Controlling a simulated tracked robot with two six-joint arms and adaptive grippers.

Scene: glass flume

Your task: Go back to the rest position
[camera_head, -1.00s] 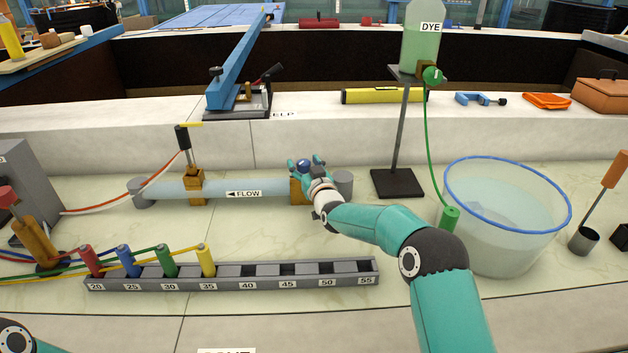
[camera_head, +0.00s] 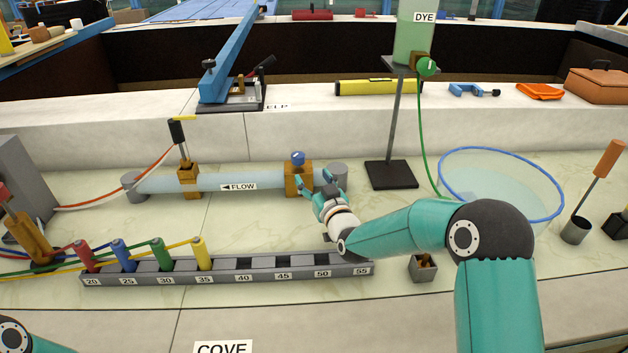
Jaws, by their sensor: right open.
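My right gripper (camera_head: 318,186) is open and empty. Its fingers point up and to the left, in front of the right end of the clear flow tube (camera_head: 232,181). The brass valve block (camera_head: 299,181) with its blue knob (camera_head: 298,158) is just left of and behind the fingers. I cannot tell whether a fingertip touches the block.
Red, blue, green and yellow plugs stand in the rack's left slots. A clear blue-rimmed tub (camera_head: 500,190) sits partly behind my right arm. The dye stand (camera_head: 391,174) is behind the arm. A small grey holder (camera_head: 423,267) is in front of it.

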